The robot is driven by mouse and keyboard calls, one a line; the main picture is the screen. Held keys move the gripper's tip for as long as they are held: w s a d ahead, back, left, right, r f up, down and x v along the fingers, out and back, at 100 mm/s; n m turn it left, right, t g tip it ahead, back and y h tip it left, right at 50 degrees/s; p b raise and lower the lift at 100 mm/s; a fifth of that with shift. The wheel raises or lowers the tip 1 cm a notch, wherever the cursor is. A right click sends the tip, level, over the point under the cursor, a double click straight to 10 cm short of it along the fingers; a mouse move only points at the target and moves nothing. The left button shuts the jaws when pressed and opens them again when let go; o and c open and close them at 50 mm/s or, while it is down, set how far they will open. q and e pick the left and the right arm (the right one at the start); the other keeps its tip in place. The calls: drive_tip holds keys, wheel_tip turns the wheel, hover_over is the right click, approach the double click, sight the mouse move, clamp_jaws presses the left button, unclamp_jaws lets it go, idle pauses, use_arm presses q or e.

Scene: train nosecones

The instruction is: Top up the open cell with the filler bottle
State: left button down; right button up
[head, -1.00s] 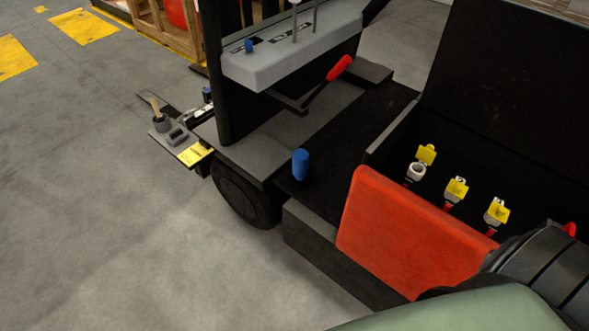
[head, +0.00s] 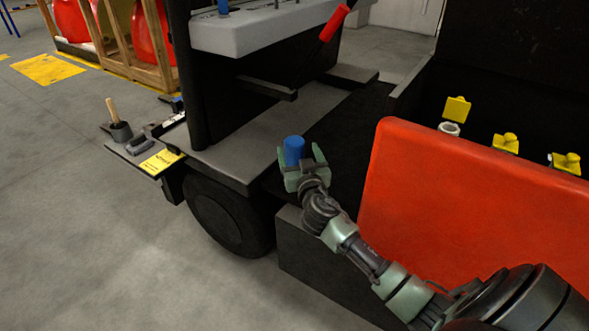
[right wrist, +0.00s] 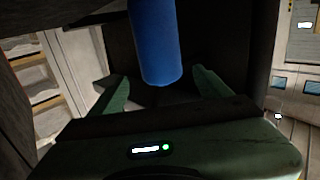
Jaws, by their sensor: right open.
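The blue filler bottle (head: 294,150) stands upright on the dark floor of the vehicle. My right gripper (head: 301,159) is open, with its fingers on either side of the bottle in the head view. In the right wrist view the bottle (right wrist: 156,45) shows between and beyond the spread fingers (right wrist: 160,78), with a gap on each side. The open cell (head: 449,129) is a white neck with its yellow cap (head: 457,108) flipped up, partly hidden behind the red panel. My left gripper is not in view.
The red panel (head: 460,200) stands between my right arm and the cells. Other yellow caps (head: 505,144) sit to the right of the open cell. A red-handled lever (head: 333,24) rises behind the bottle. A side tray (head: 135,158) holds tools at the left.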

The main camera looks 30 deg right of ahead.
sight(293, 135)
drive_tip(key=x, duration=0.8)
drive_tip(key=shift+a+r+b, duration=0.15)
drive_tip(key=shift+r+b, duration=0.1)
drive_tip(key=shift+b, duration=0.15)
drive_tip(key=shift+r, duration=0.1)
clamp_jaws()
